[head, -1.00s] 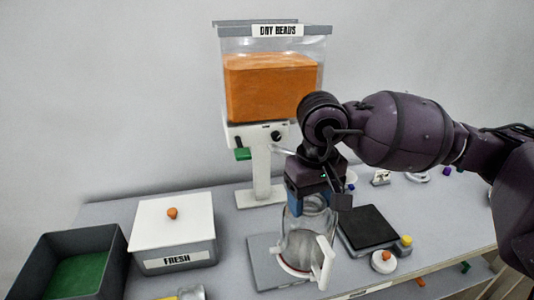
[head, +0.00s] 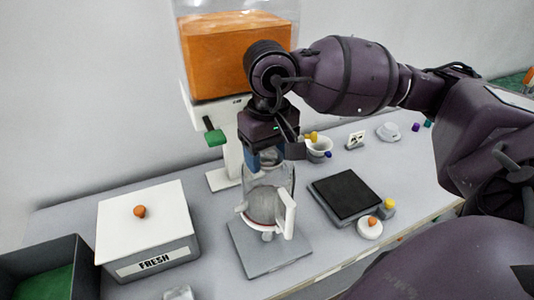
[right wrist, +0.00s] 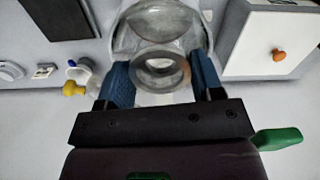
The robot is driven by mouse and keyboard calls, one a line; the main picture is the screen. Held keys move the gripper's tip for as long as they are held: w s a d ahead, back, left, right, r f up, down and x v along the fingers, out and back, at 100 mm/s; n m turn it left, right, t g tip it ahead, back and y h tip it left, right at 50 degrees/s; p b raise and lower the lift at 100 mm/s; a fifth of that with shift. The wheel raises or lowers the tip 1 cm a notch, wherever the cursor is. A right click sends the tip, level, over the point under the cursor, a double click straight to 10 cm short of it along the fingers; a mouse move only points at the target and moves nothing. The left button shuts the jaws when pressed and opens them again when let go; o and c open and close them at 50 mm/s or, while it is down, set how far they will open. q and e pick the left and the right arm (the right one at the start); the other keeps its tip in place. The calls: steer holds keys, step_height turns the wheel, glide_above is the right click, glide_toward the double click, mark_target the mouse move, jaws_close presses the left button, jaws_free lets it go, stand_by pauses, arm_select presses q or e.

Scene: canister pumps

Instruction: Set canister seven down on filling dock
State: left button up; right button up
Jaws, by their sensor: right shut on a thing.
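A clear canister (head: 265,208) with a pale band and a white handle is in the grip of my right gripper (head: 268,160). The right gripper is shut around its neck, with a blue finger on each side in the right wrist view (right wrist: 162,82). No number is readable on the canister. It appears upright over a flat grey plate (head: 262,262), which looks like the filling dock but shows no readable label. Whether the canister's base touches the plate cannot be told. My left gripper is not in view.
The bead dispenser (head: 232,50) with a green lever (head: 214,138) stands behind the canister. A white-lidded FRESH box (head: 142,215) and a dark bin (head: 85,262) are left. A black-topped pad (head: 345,193), a knobbed lid (head: 369,228) and small items are right.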

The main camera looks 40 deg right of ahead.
mark_target(268, 164)
step_height(268, 164, down, 3)
steer(key=shift+w+r+b, duration=0.1)
steer(key=shift+r+b, duration=0.1)
steer(key=shift+b, duration=0.5)
steer(key=shift+f+b, duration=0.4)
steer(key=shift+f, duration=0.6)
steer(key=shift+f+b, duration=0.6)
steer(key=shift+b, duration=0.05)
steer(key=shift+f+b, duration=0.35)
steer(key=shift+f, duration=0.1)
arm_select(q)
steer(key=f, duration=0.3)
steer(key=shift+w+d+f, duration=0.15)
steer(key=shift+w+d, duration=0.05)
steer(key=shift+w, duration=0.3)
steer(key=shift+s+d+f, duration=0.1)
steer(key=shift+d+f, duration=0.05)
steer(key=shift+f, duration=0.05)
arm_select(e)
steer(key=shift+f, duration=0.15)
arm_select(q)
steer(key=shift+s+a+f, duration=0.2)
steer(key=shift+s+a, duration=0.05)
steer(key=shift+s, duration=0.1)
